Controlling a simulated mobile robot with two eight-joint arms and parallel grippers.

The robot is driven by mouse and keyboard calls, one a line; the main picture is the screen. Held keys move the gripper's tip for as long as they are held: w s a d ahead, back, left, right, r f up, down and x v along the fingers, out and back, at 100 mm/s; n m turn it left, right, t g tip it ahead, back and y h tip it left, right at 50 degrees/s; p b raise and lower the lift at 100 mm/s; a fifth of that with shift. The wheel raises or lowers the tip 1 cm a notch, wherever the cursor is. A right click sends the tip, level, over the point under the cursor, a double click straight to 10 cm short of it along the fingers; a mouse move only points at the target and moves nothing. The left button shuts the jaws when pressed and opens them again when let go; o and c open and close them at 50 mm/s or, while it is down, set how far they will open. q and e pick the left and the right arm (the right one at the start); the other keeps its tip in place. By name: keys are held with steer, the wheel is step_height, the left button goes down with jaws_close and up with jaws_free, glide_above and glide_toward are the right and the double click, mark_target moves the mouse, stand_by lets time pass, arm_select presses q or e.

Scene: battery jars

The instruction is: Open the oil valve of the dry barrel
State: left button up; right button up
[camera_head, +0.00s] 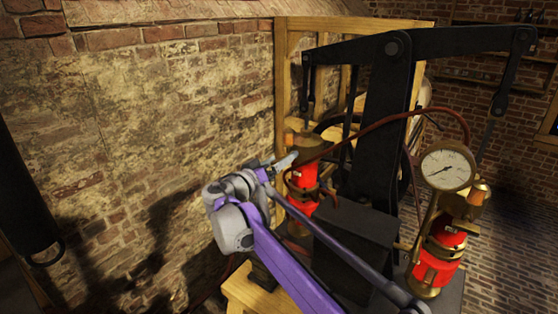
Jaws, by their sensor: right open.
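Two red barrels with brass fittings stand on a black pump frame. The left barrel (301,190) is partly hidden by my right gripper and arm. The right barrel (440,254) stands below a round dial gauge (447,169). My purple right arm comes up from the lower right. Its gripper (286,162) is open at the upper left side of the left barrel, close to its brass top; I cannot tell whether it touches. An oil valve cannot be made out clearly, and I cannot tell which barrel is dry. My left gripper is not in view.
A black rocker beam (450,42) on a tall black post (385,125) rises over the barrels. A brown hose (385,122) arches between them. A brick wall (150,120) stands at the left. A wooden frame (282,75) stands behind the pump.

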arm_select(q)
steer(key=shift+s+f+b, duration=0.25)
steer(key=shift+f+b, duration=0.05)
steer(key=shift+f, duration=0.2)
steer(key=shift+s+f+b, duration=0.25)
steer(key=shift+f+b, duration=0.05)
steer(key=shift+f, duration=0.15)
arm_select(e)
steer(key=v, duration=1)
steer(key=shift+s+a, duration=0.25)
steer(key=shift+s, duration=0.1)
steer(key=c, duration=0.4)
steer(key=shift+f+n, duration=0.15)
steer(key=shift+n, duration=0.65)
steer(key=shift+c, duration=1.2)
steer(key=shift+s+a+f+n+b, duration=0.1)
steer(key=shift+n+b, duration=0.2)
steer(key=shift+n, duration=0.7)
steer(key=shift+c, duration=0.9)
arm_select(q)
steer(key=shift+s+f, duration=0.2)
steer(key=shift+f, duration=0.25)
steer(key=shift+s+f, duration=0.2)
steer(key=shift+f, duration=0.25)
arm_select(e)
steer(key=w+d+n, duration=0.5)
steer(key=w+n, duration=0.2)
steer(key=n, duration=0.7)
steer(key=shift+w+d, duration=0.25)
steer(key=shift+w, duration=0.15)
